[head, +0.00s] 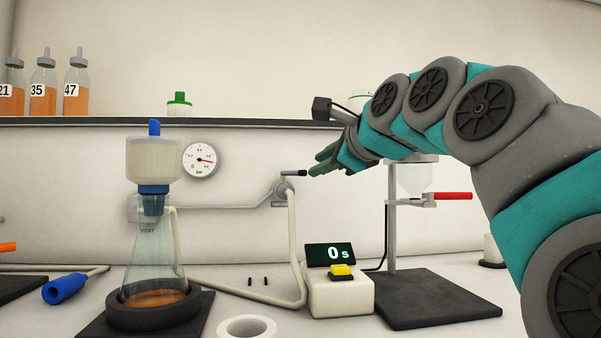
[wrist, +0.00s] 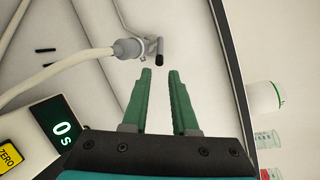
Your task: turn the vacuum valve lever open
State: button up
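The vacuum valve (head: 284,189) is a small grey fitting on the back wall, with a pale hose running down from it. Its lever (head: 294,173) has a black grip and points roughly level to the right in the head view. In the wrist view the lever's black grip (wrist: 160,48) is just beyond my fingertips. My gripper (head: 318,165) has green fingers and is to the right of the lever. In the wrist view my gripper (wrist: 159,72) is open and empty, with a narrow gap between the fingers. The grip appears in line with this gap, not between the fingers.
A timer box (head: 340,294) reading 0 s stands below the valve. A stand (head: 437,306) with a red-handled clamp is to the right. A filter flask (head: 155,250) stands at the left. A shelf (head: 230,123) with bottles runs above; a round gauge (head: 200,159) hangs below it.

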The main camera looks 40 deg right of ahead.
aim_at(305, 172)
jog(key=x, duration=0.7)
jog(key=shift+s+a+f, duration=0.1)
grip_shut()
dwell(1.2)
